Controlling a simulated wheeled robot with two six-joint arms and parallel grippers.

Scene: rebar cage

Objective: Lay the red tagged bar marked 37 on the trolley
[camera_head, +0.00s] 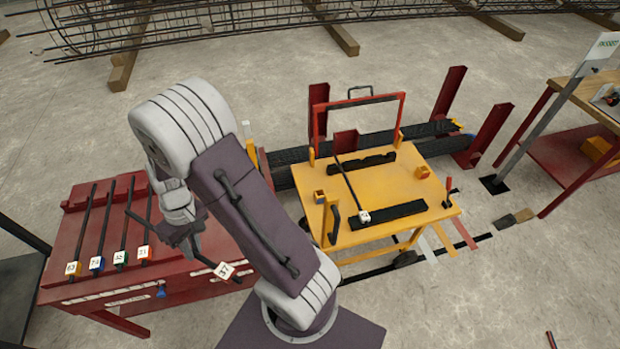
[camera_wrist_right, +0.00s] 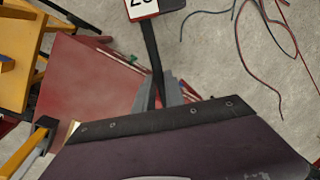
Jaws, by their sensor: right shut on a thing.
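The tagged bar (camera_head: 211,264) is dark, with a white tag reading 37 at its lower right end. My right gripper (camera_head: 183,235) is shut on it and holds it tilted above the red rack's right part. In the right wrist view the bar (camera_wrist_right: 152,52) runs up from the gripper fingers (camera_wrist_right: 165,95) to a red-edged white tag, cut off at the top. The trolley (camera_head: 410,180) has a yellow top with black ridged supports and a red hoop frame. One dark bar (camera_head: 350,187) with a white tag lies across its left part. My left gripper is out of view.
Several tagged bars lie on the red rack (camera_head: 185,280) at left, with yellow, blue, green and red tags. A wooden bench (camera_head: 568,90) with a sign post stands at right. A large rebar cage (camera_head: 200,22) lies at the back. Concrete floor is open between.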

